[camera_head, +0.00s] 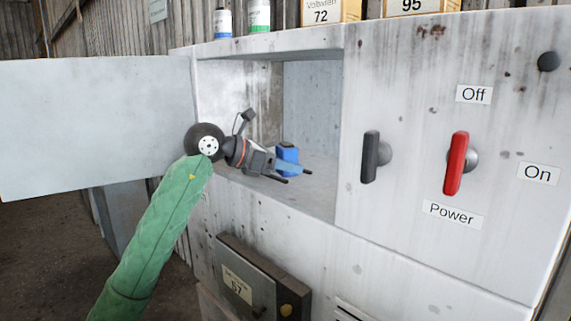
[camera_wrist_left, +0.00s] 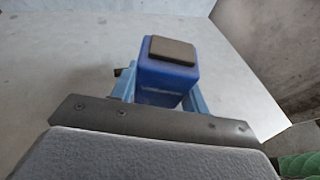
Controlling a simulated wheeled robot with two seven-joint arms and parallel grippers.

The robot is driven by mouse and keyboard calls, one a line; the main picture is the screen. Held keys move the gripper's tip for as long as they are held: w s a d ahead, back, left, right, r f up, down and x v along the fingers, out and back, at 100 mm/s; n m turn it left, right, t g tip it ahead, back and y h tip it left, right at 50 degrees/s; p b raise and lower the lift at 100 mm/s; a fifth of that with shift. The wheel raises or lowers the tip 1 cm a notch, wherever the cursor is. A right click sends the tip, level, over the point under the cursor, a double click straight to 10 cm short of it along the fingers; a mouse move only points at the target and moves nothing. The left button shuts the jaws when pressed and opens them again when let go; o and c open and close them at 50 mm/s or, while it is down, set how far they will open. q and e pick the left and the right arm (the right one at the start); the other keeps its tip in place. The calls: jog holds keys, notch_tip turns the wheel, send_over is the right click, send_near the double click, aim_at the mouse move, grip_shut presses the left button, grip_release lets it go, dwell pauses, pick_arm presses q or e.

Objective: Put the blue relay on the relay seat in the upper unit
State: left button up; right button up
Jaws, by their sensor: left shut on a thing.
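The blue relay (camera_head: 288,153) is inside the open upper compartment (camera_head: 318,196) of the grey cabinet. It is a small blue block with a dark square on top. My left gripper (camera_head: 289,174) reaches into the compartment from the left and is shut on the relay. In the left wrist view the relay (camera_wrist_left: 168,75) stands upright between the two light blue fingers, over the pale compartment floor. I cannot tell whether it touches the floor. I cannot make out the relay seat. My right gripper is not in view.
The compartment door (camera_head: 95,125) is swung open to the left. On the front are a black handle (camera_head: 370,157) and a red power lever (camera_head: 456,163). A lower box (camera_head: 262,280) juts out below. Cans and boxes (camera_head: 330,11) stand on top.

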pick_arm(q)
jog(key=o, duration=1.1)
jog(key=shift+s, duration=0.1)
jog(key=shift+r, duration=0.1)
